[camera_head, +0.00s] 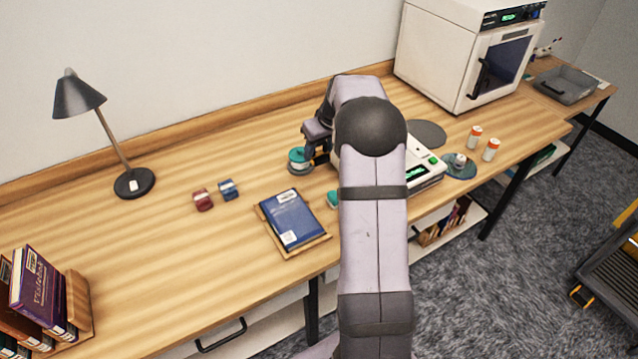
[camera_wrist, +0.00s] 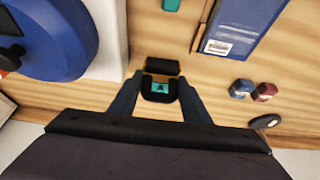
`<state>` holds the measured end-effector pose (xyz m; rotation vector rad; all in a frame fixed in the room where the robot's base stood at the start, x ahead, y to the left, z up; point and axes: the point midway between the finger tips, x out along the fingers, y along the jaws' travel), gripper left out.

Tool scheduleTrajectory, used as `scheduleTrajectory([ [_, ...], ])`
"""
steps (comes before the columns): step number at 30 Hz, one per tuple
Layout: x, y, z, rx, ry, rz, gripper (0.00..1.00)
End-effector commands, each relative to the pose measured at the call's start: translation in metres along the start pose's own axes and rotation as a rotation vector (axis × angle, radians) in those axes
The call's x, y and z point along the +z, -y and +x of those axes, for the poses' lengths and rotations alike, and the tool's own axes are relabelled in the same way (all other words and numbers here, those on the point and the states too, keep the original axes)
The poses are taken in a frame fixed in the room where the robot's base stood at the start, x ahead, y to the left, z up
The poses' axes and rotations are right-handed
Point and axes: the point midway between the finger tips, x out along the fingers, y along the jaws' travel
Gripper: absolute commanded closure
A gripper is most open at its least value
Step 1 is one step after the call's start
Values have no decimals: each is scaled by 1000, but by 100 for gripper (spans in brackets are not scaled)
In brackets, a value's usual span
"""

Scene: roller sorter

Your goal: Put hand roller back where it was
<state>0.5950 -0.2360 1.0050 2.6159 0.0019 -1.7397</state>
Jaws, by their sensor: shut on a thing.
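My gripper (camera_wrist: 160,100) is shut on a small dark thing with a teal face, taken to be the hand roller (camera_wrist: 160,88). A short black cylinder (camera_wrist: 162,67) shows just past the fingertips, apparently part of it. In the head view, a round teal-topped thing with a grey lower part (camera_head: 299,158) shows under my gripper (camera_head: 316,150), left of my arm; it appears to be the same held thing. I cannot tell whether it touches the table. Another teal thing (camera_head: 333,200) lies beside my arm, mostly hidden; it also shows in the wrist view (camera_wrist: 172,5).
A white device (camera_head: 425,168), a dish (camera_head: 459,168) and two bottles (camera_head: 491,149) are to the right. The table's back left is bare.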

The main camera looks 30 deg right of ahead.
Motion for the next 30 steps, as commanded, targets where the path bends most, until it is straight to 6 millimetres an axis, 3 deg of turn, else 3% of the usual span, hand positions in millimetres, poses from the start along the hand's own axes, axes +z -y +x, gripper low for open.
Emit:
scheduleTrajectory([
  [12, 22, 1, 50, -2, 3, 2, 78],
  [20, 24, 1, 57, -1, 1, 1, 78],
  [30, 37, 1, 87, -1, 2, 1, 78],
])
